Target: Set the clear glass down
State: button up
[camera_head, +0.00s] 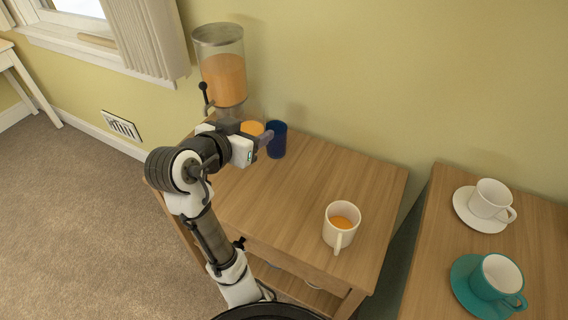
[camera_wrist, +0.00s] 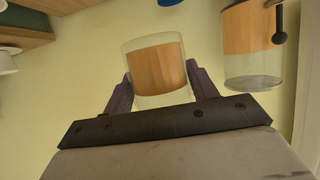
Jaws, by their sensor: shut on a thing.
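The clear glass (camera_wrist: 158,70), holding something orange, is between the two fingers of my gripper (camera_wrist: 160,92) in the wrist view. My gripper is shut on its sides. In the head view, the glass (camera_head: 252,127) shows only in part behind my gripper (camera_head: 262,142), above the back left of the wooden table (camera_head: 290,190). My gripper and wrist hide its lower part, so I cannot tell whether it touches the tabletop.
A dispenser (camera_head: 222,75) of orange liquid stands at the back left. A dark blue cup (camera_head: 277,139) is just right of the glass. A white mug (camera_head: 341,225) stands at the front right. The middle of the tabletop is clear. Cups on saucers occupy another table (camera_head: 425,265).

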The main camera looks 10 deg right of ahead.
jog(key=shift+w+d+f, duration=0.1)
jog(key=shift+w+d, duration=0.05)
notch_tip(320, 180, down, 20)
jog(key=shift+r, duration=0.15)
dwell(0.4)
jog(key=shift+f, duration=0.2)
jog(key=o, duration=1.4)
jog(key=shift+c, duration=0.2)
